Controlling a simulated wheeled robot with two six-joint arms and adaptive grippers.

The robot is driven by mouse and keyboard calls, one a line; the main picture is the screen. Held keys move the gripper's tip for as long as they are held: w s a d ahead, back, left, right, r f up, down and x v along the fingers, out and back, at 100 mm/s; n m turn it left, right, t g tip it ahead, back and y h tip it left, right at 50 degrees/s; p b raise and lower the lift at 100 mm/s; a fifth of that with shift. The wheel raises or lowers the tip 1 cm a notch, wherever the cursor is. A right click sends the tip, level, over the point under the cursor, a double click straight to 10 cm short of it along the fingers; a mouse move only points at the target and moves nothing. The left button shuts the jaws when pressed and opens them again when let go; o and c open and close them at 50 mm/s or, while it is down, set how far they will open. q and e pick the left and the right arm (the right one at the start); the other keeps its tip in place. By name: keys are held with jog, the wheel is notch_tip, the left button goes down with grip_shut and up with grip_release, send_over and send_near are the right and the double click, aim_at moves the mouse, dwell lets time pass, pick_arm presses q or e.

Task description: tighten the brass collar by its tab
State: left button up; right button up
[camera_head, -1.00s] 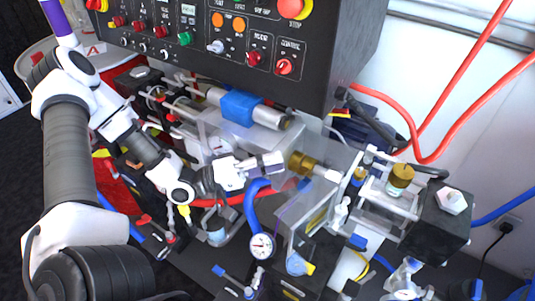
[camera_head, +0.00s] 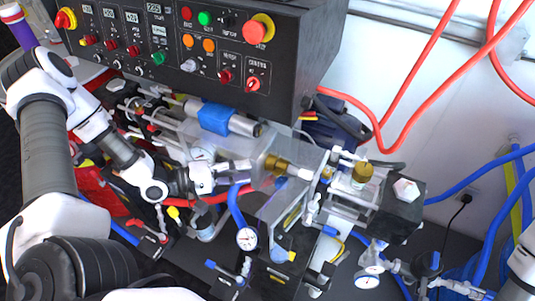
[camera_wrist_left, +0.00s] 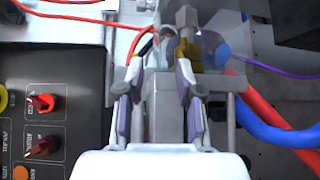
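The brass collar (camera_head: 277,163) sits on the horizontal shaft at the middle of the machine in the head view. In the left wrist view the collar (camera_wrist_left: 191,54) shows brass-coloured by the tip of the right-hand finger. I cannot make out its tab clearly, nor whether the finger touches the brass. My left gripper (camera_head: 243,165) points right toward the collar, just left of it. In the wrist view my left gripper (camera_wrist_left: 158,72) has its fingers spread apart, with nothing clearly held between them. My right gripper is not visible.
A clear guard plate stands around the collar. A blue hose (camera_head: 236,204) and a pressure gauge (camera_head: 247,238) are below my left gripper. The black control panel (camera_head: 300,85) overhangs behind. A blue-banded cylinder (camera_head: 216,118) lies above the gripper. Red hoses (camera_head: 385,140) run at the right.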

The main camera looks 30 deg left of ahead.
aim_at(277, 175)
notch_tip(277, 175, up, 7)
jog(key=p, duration=0.3)
pick_arm(q)
jog(key=w+d+f+n+b, duration=0.1)
jog(key=w+d+b, duration=0.1)
jog(key=b, duration=0.2)
jog(key=w+d+f+n+g+y+b, duration=0.1)
jog(key=w+d+f+b, duration=0.1)
jog(key=b, duration=0.2)
jog(key=w+d+f+g+y+b, duration=0.1)
jog(key=w+d+b, duration=0.1)
jog(key=b, duration=0.2)
jog(key=shift+f+n+b, duration=0.4)
jog(key=shift+w+d, duration=0.1)
jog(key=shift+d, duration=0.1)
jog(key=shift+r, duration=0.2)
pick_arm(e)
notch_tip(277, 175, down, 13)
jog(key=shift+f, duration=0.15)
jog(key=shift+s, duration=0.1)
pick_arm(q)
grip_shut()
